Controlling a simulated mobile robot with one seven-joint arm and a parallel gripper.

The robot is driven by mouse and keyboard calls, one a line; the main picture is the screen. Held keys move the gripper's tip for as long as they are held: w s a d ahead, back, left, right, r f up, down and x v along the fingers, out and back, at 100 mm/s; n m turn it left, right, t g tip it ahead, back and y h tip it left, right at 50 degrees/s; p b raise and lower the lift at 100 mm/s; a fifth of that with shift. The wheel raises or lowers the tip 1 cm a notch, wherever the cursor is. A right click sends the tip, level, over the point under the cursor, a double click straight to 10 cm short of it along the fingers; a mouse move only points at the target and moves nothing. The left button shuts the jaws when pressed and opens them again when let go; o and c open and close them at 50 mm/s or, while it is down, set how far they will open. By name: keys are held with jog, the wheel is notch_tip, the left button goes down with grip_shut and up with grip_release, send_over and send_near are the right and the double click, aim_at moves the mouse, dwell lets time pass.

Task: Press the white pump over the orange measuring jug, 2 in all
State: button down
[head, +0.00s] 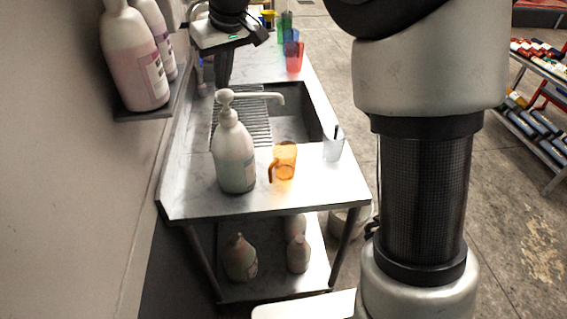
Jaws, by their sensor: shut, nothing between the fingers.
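The white pump (227,100) tops a large bottle (233,160) with pale contents, standing upright on the steel bench. Its spout points right, with the tip above and slightly behind the orange measuring jug (285,161) in the picture. The jug stands upright right of the bottle, its handle toward the bottle. My gripper (224,84) points down with its dark fingers shut and empty. The fingertips are just above the pump head in the picture; I cannot tell whether they touch it or are behind it.
A clear cup (333,146) holding a dark stick stands right of the jug. A sink (291,119) with a ribbed rack lies behind. Red (294,57), blue and green jugs stand at the far end. A wall shelf (150,108) with bottles is at left.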

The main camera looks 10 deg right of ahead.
notch_tip(320, 180, up, 6)
jog(key=p, duration=0.5)
dwell(0.6)
jog(key=s+d+r+m+t+h, duration=0.1)
jog(key=s+d+r+m, duration=0.1)
jog(key=s+d, duration=0.55)
jog(key=s+d+r+m+h, duration=0.15)
jog(key=s+d, duration=0.25)
jog(key=s, duration=0.6)
jog(key=s+d+f+m, duration=0.1)
jog(key=s+d+f, duration=0.1)
jog(key=s, duration=0.4)
jog(key=s+d+f+m, duration=0.1)
jog(key=s+d+f, duration=0.2)
jog(key=s, duration=0.4)
jog(key=shift+s+f+t, duration=0.3)
jog(key=shift+f, duration=0.15)
